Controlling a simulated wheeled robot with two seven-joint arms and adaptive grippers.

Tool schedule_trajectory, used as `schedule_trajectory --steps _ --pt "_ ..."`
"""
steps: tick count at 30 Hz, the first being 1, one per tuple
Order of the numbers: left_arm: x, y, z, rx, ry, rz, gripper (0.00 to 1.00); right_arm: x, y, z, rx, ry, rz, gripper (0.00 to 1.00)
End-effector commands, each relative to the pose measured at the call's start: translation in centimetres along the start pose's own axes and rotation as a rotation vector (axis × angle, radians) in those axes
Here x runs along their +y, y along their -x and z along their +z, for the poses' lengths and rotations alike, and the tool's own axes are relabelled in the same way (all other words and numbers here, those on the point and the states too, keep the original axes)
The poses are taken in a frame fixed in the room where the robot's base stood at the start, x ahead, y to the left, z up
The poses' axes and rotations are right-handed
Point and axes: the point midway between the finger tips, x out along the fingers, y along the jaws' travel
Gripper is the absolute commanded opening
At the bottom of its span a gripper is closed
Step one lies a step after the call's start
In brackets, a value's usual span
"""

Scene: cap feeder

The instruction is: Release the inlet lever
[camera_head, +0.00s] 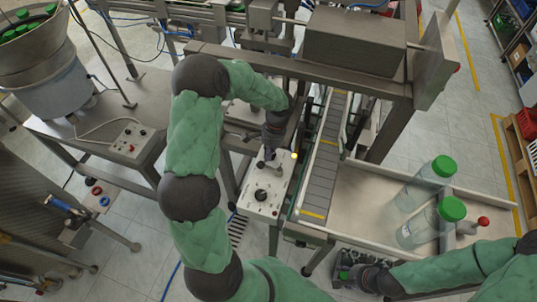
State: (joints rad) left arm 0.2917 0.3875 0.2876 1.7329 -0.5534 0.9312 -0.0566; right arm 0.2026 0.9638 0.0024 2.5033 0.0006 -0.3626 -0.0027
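My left arm arches in the camera_head view, and its gripper (268,158) points down at the far end of a pale control panel (254,212). The fingertips are small and close to the panel, and I cannot tell whether they are open or shut on something. I cannot make out the inlet lever for certain; it may be hidden at that gripper. The panel also bears a black knob (261,195) and a yellow knob or lamp (294,156). My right gripper (348,275) is low in the picture, and its finger state is unclear.
A grey conveyor belt (323,165) runs beside the panel. A cap hopper (35,60) and another control box (132,140) are at left.

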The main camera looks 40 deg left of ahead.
Motion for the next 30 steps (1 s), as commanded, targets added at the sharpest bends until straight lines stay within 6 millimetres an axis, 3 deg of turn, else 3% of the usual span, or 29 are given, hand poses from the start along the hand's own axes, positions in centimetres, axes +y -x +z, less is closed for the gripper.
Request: schedule_trajectory --steps 17,30 --pt "0.0 -0.3 1.1 -0.001 0.169 0.04 0.0 0.2 -0.4 0.0 0.0 0.0 0.0 0.4" --pt "0.8 -0.9 3.4 -0.002 0.549 0.129 0.0 0.4 -1.1 0.0 0.0 0.0 0.0 0.4"
